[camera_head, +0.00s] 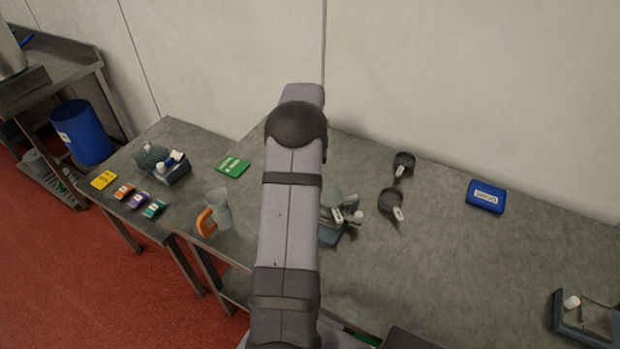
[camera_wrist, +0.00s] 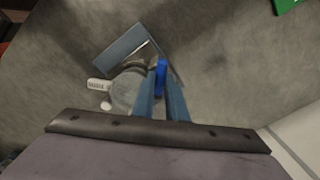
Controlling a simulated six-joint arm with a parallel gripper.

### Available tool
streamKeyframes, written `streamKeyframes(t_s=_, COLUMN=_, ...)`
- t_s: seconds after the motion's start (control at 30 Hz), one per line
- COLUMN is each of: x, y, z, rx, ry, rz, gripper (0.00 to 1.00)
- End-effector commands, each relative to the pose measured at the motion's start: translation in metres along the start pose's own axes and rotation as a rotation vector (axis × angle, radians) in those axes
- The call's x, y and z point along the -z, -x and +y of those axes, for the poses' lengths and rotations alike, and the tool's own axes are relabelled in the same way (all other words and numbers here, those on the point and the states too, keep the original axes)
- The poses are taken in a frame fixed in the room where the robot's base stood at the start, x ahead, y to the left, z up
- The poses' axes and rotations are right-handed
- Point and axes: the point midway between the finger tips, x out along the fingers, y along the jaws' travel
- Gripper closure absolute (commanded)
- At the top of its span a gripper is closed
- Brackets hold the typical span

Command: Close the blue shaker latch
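The shaker (camera_wrist: 128,88) is a grey round-bodied device on the steel table, left of my fingers in the wrist view. Its bright blue latch (camera_wrist: 161,76) stands beside the body, at my fingertips. My gripper (camera_wrist: 161,88) has two blue-grey fingers set apart, with the latch in line with the gap between them. I cannot tell whether they touch or grip it. In the head view my arm hides the gripper and the latch, and a grey device (camera_head: 333,232) shows partly behind the arm.
A white tag (camera_wrist: 99,85) sticks out left of the shaker. Two black scoops (camera_head: 391,200) and a blue box (camera_head: 485,196) lie to the right. A jug with an orange handle (camera_head: 218,210) and a green card (camera_head: 233,166) are on the left. The table's right middle is clear.

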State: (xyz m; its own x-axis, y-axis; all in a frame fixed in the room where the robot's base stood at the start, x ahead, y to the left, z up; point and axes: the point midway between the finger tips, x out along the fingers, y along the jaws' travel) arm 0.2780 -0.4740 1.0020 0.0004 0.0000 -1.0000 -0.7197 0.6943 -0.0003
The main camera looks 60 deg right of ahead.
Motion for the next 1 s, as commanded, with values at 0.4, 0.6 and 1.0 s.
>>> streamKeyframes(t_s=0.4, x=0.0005, y=0.0006, z=0.0002, rx=0.0, ry=-0.211, rz=0.001, gripper=1.0)
streamKeyframes(t_s=0.6, x=0.0006, y=0.0007, z=0.0002, rx=0.0, ry=-0.251, rz=0.001, gripper=1.0)
streamKeyframes(t_s=1.0, x=0.0006, y=0.0, z=0.0005, rx=-0.001, ry=-0.446, rz=0.002, gripper=1.0)
